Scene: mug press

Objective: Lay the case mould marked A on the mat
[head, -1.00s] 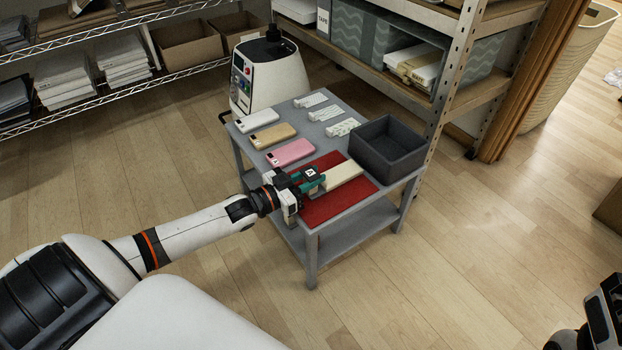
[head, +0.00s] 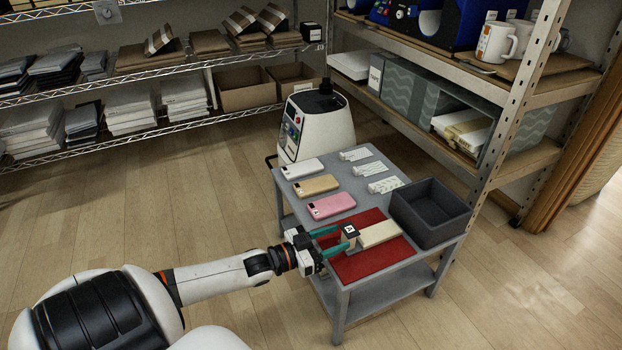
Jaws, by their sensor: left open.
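The case mould (head: 380,234) is a flat cream bar with an upright block (head: 350,235) at its left end. The block has a dark top with a white label, whose letter is too small to read surely. The mould lies flat on the red mat (head: 368,267), running across it. My left gripper (head: 336,240) is open, with its teal fingers spread just left of the block. It holds nothing. Whether a fingertip touches the block I cannot tell. My right gripper is out of view.
On the grey table, white, tan and pink phones (head: 331,206) lie behind the mat, with several patterned pale strips (head: 384,186) beside them. A dark grey open bin (head: 430,214) stands right of the mat. A white machine (head: 317,125) and shelving stand behind.

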